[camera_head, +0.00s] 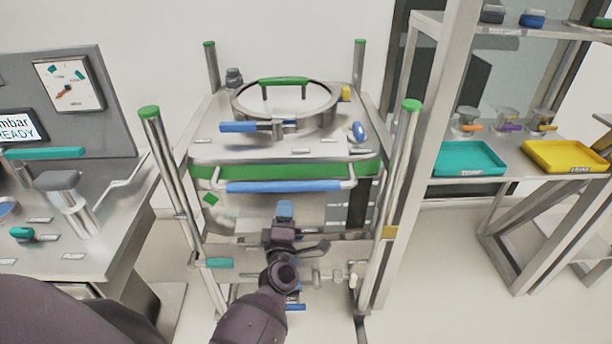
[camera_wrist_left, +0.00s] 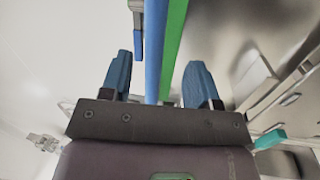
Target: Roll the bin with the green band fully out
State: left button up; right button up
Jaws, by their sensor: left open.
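The bin (camera_head: 285,215) with a green band (camera_head: 215,172) stands inside a metal frame (camera_head: 398,160) with green-capped posts. Its front carries a horizontal blue handle (camera_head: 285,186) on metal brackets. My left gripper (camera_head: 285,207) is just below and in front of the middle of this handle in the head view. In the left wrist view, my left gripper (camera_wrist_left: 160,78) is open, and the blue handle (camera_wrist_left: 155,50) lines up between its fingers, with the green band (camera_wrist_left: 174,45) beside it. I cannot tell whether the handle is within the fingers' reach. My right gripper is out of view.
The bin's round lid (camera_head: 283,95) has a green handle on top and a blue-gripped latch (camera_head: 250,127) in front. A workbench (camera_head: 80,245) with a gauge panel is at left. A shelf rack with a teal tray (camera_head: 468,160) and a yellow tray (camera_head: 565,157) is at right.

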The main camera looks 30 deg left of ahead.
aim_at(280, 187)
pick_arm(q)
jog(key=w+a, duration=0.2)
jog(key=w+a+r+n+y, duration=0.1)
jog(key=w, duration=0.1)
jog(key=w+a+r+n, duration=0.1)
jog(key=w+a, duration=0.1)
jog(key=w, duration=0.1)
jog(key=shift+a+g+y+b, duration=0.3)
jog(key=shift+y+b, duration=0.1)
jog(key=shift+x, duration=0.8)
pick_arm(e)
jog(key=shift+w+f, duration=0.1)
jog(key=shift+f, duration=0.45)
pick_arm(q)
jog(key=shift+r, duration=0.1)
jog(key=shift+c, duration=0.6)
grip_shut()
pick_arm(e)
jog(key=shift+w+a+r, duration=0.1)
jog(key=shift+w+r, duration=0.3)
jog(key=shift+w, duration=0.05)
